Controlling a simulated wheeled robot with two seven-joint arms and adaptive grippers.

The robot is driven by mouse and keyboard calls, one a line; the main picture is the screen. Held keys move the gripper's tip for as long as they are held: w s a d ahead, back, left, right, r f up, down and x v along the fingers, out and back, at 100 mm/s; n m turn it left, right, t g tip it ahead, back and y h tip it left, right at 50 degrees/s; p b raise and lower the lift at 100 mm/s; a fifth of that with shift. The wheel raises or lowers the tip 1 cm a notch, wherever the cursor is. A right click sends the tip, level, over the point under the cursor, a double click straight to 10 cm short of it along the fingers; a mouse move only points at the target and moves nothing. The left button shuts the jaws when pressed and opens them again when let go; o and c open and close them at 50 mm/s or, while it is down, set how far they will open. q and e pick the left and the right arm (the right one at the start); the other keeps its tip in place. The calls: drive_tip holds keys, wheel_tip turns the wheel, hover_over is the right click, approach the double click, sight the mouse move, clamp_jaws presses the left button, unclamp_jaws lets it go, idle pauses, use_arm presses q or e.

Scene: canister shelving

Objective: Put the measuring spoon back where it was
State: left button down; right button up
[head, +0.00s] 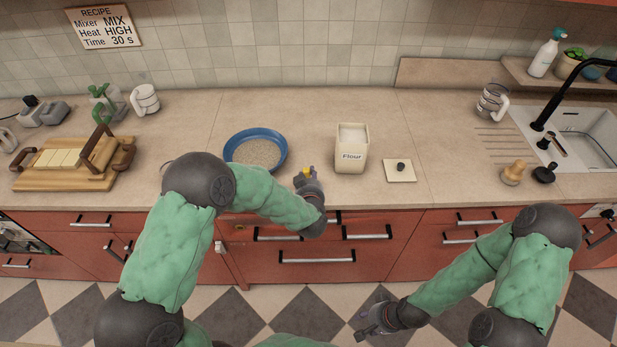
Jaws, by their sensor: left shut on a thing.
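My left gripper (306,176) is above the counter's front part, between the blue bowl and the flour canister. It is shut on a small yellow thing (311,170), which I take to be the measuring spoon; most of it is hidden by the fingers. The white flour canister (350,157) stands open and upright to the right of this gripper, with white flour inside. Its square lid (400,173) with a dark knob lies on the counter to the right. My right gripper (368,326) is low in front of the cabinets, over the floor; its fingers are too small to read.
A blue bowl (280,165) with grainy contents stands left of the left gripper. A wooden board (60,183) with a handled tool is at far left, near a white mug (145,100). A glass jug (491,101), sink (585,125) and small stampers are at right. The counter behind the canister is clear.

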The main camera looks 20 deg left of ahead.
use_arm(q)
drive_tip(key=c, duration=0.9)
unclamp_jaws()
drive_tip(key=shift+f, duration=0.1)
drive_tip(key=shift+s+r, duration=0.1)
drive_tip(key=shift+r, duration=0.15)
drive_tip(key=p+v, duration=0.2)
drive_tip(key=v, duration=1)
wheel_tip(320, 180, down, 10)
drive_tip(key=s+m+g+h, duration=0.1)
drive_tip(key=g+h, duration=0.2)
drive_tip(key=s+d+f+g+h, duration=0.1)
drive_tip(key=s+f+g, duration=0.2)
drive_tip(key=s+f, duration=0.2)
drive_tip(key=s+d+f+g+h, duration=0.1)
drive_tip(key=s+f+g+h, duration=0.1)
drive_tip(key=s+f, duration=0.4)
drive_tip(key=s+d+f+g+h, duration=0.1)
drive_tip(key=s+f+g, duration=0.3)
drive_tip(key=s, duration=0.4)
drive_tip(key=shift+d+f+g+h, duration=0.3)
drive_tip(key=shift+d+f+h, duration=0.15)
drive_tip(key=shift+f, duration=0.2)
